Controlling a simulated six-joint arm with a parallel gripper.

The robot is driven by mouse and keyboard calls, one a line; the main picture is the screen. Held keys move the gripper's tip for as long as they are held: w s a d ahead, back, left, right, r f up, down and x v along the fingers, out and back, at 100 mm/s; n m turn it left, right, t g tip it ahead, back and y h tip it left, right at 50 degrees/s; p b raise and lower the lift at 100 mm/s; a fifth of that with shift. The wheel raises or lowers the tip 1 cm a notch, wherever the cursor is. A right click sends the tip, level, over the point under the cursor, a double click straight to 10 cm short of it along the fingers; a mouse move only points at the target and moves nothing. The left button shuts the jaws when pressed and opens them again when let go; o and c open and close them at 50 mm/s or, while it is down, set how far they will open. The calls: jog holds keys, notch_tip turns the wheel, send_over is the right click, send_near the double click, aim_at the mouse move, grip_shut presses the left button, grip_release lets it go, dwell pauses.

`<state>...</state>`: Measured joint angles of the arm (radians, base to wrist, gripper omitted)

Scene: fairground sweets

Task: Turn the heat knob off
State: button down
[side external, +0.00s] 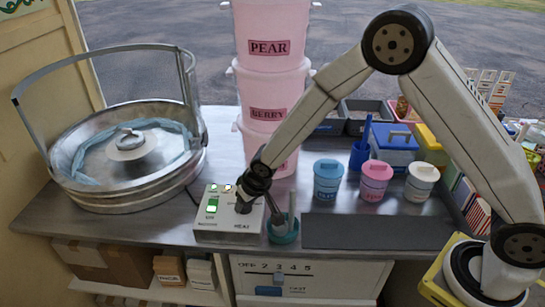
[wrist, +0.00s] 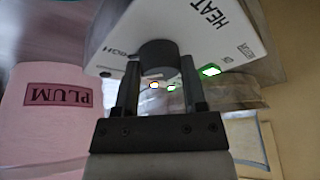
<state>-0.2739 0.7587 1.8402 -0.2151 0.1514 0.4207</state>
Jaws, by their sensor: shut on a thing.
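The heat knob (wrist: 158,58) is a dark round knob on the white control box, whose face carries the word HEAT in the wrist view. My gripper (wrist: 158,88) is shut on the knob, one finger on each side of it. In the side view the control box (side external: 215,232) stands on the metal counter, and my gripper (side external: 246,200) reaches down to its right part, hiding the knob there. Green lights glow on the box in both views. The pointer position of the knob cannot be made out.
A metal candy floss bowl (side external: 120,195) stands at the left. Stacked pink tubs (side external: 268,90) rise behind my gripper. A teal cup (side external: 283,236) with a stick stands just right of the box. Blue (side external: 328,185), pink and white jars stand further right, behind a dark mat (side external: 370,232).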

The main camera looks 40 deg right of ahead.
jog(key=shift+c, duration=0.7)
grip_release()
jog(key=shift+r, duration=0.15)
jog(key=v, duration=0.7)
jog(key=shift+r, duration=0.25)
jog(key=shift+s, duration=0.15)
